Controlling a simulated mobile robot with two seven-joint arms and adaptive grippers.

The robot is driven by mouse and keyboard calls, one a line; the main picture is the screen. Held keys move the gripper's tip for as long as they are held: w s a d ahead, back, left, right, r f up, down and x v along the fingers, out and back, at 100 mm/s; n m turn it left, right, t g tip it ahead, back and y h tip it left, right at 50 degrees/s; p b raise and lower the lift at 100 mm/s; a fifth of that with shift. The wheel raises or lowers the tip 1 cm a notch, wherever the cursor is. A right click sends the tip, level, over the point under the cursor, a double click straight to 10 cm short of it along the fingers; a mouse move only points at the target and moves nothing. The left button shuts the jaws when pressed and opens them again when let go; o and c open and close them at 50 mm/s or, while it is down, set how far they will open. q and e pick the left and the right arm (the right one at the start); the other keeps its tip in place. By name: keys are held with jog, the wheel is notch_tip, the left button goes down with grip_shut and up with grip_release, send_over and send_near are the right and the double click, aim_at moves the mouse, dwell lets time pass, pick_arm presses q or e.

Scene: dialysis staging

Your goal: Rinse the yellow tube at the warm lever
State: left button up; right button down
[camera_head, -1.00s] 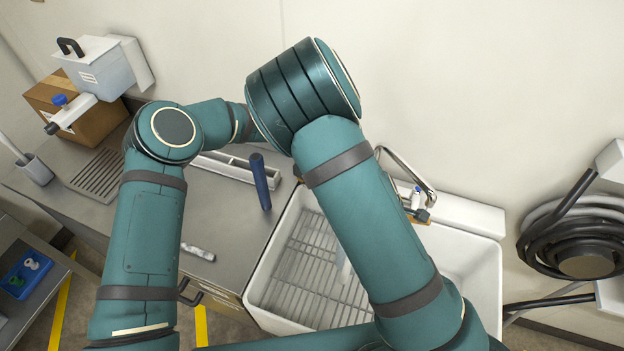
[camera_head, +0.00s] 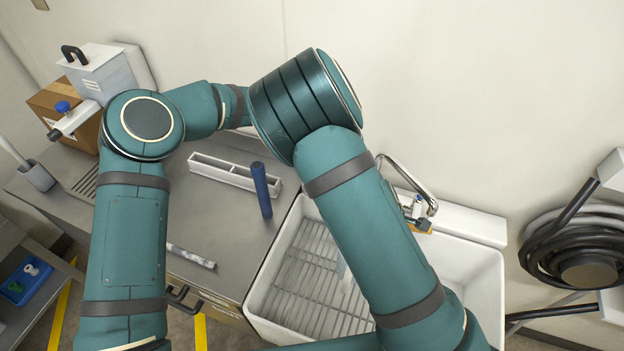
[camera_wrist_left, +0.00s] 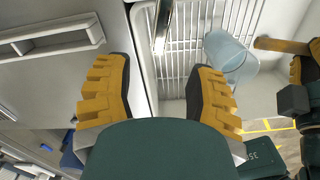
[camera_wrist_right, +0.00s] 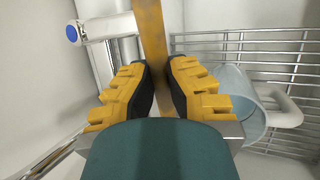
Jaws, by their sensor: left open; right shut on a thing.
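My right gripper (camera_wrist_right: 157,95) is shut on a flat-looking yellow tube (camera_wrist_right: 151,35); the tube's yellow-brown length also shows at the right of the left wrist view (camera_wrist_left: 284,46). A white tap fitting with a blue-capped lever (camera_wrist_right: 72,33) stands left of the tube in the right wrist view. In the head view this blue-marked lever (camera_head: 417,205) is below the curved tap spout (camera_head: 405,173). I cannot make out a separate warm lever. My left gripper (camera_wrist_left: 160,95) is open and empty, above the edge between counter and sink. Both grippers are largely hidden in the head view.
The white sink (camera_head: 470,265) has a wire rack (camera_head: 305,280). A clear bluish jug (camera_wrist_left: 230,55) sits in it. A coiled hose (camera_head: 545,245) hangs right.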

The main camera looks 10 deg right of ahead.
pick_arm(q)
jog(key=shift+r, duration=1.6)
grip_shut()
jog(key=w+a+f+m+t+y, duration=0.1)
jog(key=f+m, duration=0.2)
jog(key=m, duration=0.3)
jog(key=w+a+f+m+y, duration=0.1)
jog(key=w+a+f+m, duration=0.1)
jog(key=f+m, duration=0.2)
jog(key=w+a+f+m+t, duration=0.1)
jog(key=f+m, duration=0.3)
jog(key=m, duration=0.4)
jog(key=shift+w+a+f+t+y, duration=0.2)
jog(key=shift+w+a+t+y, duration=0.15)
jog(key=shift+w, duration=0.3)
jog(key=s+d, duration=0.2)
jog(key=shift+s+d, duration=0.3)
jog(key=shift+d, duration=0.1)
